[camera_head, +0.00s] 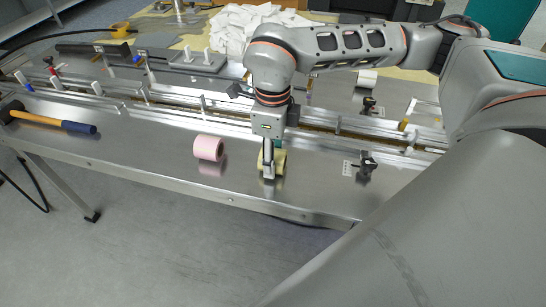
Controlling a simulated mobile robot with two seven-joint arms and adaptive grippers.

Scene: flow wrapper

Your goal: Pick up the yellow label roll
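The yellow label roll (280,162) is on the steel table's front strip, partly hidden behind my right gripper. My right gripper (268,172) points down from the upper right and is at the roll, its fingers overlapping it in the picture. The fingers are seen nearly edge-on, so I cannot tell whether they are open or closed on the roll. My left gripper is not in view.
A pink roll (208,148) stands just left of the yellow one. A black knob with a scale (367,163) is to the right. A hammer (55,121) lies at the far left. Metal rails (200,112) run behind. White cloth (250,25) is heaped at the back.

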